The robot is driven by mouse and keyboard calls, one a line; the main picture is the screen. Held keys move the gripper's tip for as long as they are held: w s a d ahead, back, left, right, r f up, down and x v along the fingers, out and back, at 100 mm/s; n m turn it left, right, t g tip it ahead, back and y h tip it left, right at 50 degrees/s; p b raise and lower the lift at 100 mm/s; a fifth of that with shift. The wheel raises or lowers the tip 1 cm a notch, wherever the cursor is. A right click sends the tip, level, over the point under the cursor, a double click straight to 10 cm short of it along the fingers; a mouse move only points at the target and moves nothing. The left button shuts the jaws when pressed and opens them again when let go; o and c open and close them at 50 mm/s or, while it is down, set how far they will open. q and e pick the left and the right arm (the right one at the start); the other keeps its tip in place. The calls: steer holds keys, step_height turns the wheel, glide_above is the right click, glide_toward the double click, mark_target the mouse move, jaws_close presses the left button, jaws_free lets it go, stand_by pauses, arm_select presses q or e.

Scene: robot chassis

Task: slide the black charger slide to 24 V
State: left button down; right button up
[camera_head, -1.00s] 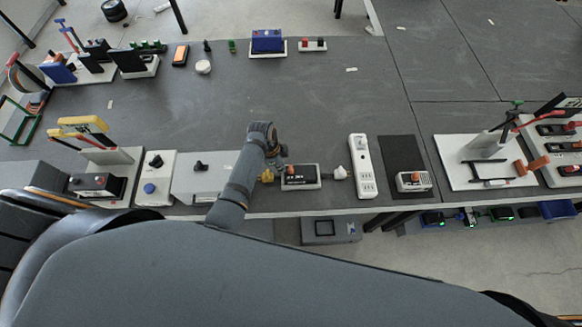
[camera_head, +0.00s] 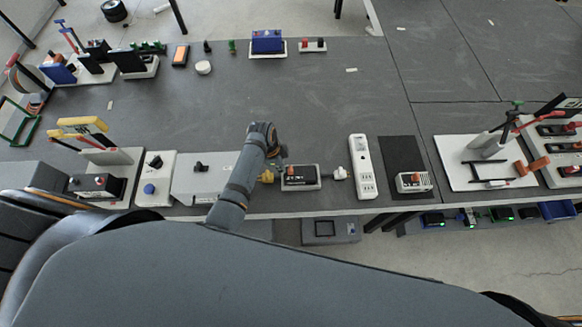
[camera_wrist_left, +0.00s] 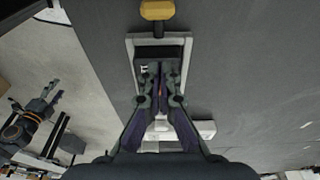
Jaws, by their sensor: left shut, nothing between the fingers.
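The charger is a black box (camera_head: 300,181) on a white base plate, near the front edge of the table, with small white lettering on its front side. A yellow connector (camera_head: 267,176) is on its left and a white plug (camera_head: 340,173) on its right. My left gripper (camera_head: 285,166) is at the top of the black box. In the left wrist view the closed fingers (camera_wrist_left: 160,72) lie over the black box (camera_wrist_left: 146,53), with the yellow connector (camera_wrist_left: 158,10) beyond it. The fingers hide the slide, so its position cannot be told. My right gripper is not seen.
A white power strip (camera_head: 362,166) and a black mat with a small red-topped device (camera_head: 412,181) are to the right. A grey box with a black knob (camera_head: 201,180) is to the left.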

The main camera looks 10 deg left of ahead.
arm_select(q)
steer(key=shift+f, duration=0.15)
steer(key=shift+f+b, duration=0.7)
steer(key=shift+f, duration=0.3)
steer(key=shift+w+d, duration=0.15)
steer(key=shift+d, duration=0.8)
steer(key=shift+a, duration=0.15)
steer(key=shift+a+p, duration=0.3)
steer(key=shift+p, duration=0.25)
steer(key=shift+a, duration=0.1)
